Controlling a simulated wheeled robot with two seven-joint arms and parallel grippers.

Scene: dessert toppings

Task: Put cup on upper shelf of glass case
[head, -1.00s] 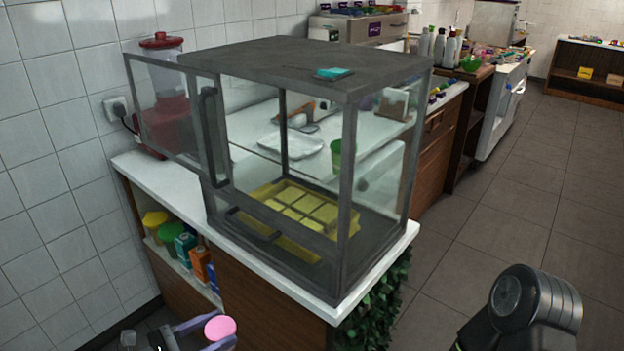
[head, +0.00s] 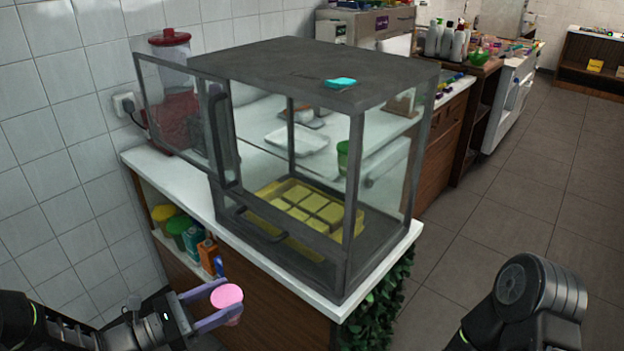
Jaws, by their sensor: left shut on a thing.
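The glass case (head: 345,215) has a dark frame and stands on the white counter. Its upper door (head: 180,115) is swung open to the left, so the upper front is open. A clear upper shelf seems to cross the inside; only its faint edge shows. A yellow divided tray (head: 283,189) lies at the bottom. My left gripper (head: 226,297) is shut on a pink-topped cup (head: 227,295), held low in front of the counter, below and left of the case. The cup's lower part is mostly hidden. My right arm shows at the lower right, but its gripper is out of view.
A teal item (head: 341,83) lies on the case's top. A white tray (head: 297,140) and green cup (head: 342,158) show through the glass; I cannot tell whether they are inside. A red-lidded jar (head: 170,40) stands behind the door. Open floor lies right.

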